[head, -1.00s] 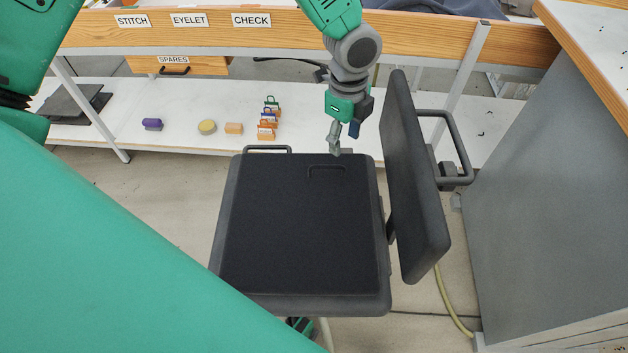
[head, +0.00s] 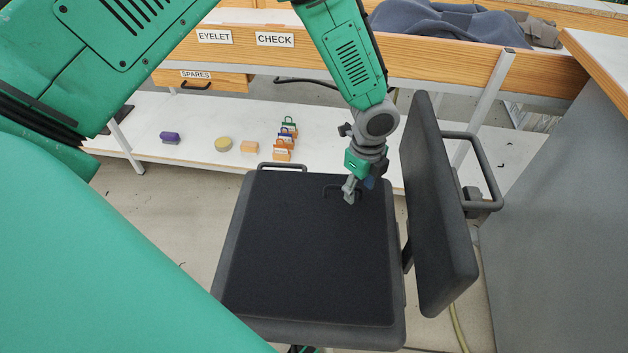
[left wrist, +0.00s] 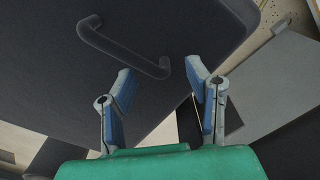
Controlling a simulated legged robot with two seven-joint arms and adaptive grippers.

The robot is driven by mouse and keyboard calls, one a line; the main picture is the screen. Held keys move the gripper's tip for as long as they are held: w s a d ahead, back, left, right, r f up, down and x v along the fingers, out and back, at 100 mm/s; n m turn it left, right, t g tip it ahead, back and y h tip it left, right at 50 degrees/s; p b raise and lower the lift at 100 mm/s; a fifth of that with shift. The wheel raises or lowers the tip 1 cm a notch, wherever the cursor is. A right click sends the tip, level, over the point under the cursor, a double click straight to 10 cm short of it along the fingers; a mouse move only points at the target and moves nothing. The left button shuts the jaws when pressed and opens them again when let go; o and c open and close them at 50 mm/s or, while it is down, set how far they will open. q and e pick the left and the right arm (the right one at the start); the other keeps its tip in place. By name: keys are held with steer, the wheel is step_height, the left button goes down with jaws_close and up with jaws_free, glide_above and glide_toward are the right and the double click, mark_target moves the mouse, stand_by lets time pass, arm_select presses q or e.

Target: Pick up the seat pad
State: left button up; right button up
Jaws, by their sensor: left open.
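The seat pad (head: 310,260) is a flat black square lying on the seat of a dark grey chair. A dark loop handle (head: 328,190) stands near its far edge. The handle (left wrist: 122,50) also shows in the left wrist view, at the upper left. My left gripper (head: 350,194) is over the far part of the pad, close by the handle. In the left wrist view my left gripper (left wrist: 158,74) is open, with blue-faced fingers and nothing held between them. The handle's near end lies just beyond the fingertips; contact cannot be told. My right gripper is not in view.
The chair's backrest (head: 432,205) stands upright just right of my left gripper. A grey bar (head: 282,167) sticks out behind the seat. A white low shelf (head: 190,125) holds small coloured items. A grey cabinet (head: 565,210) stands at the right.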

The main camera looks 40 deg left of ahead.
arm_select(q)
step_height(320, 180, down, 2)
steer(key=shift+f, duration=0.15)
jaws_close()
steer(key=shift+r, duration=0.25)
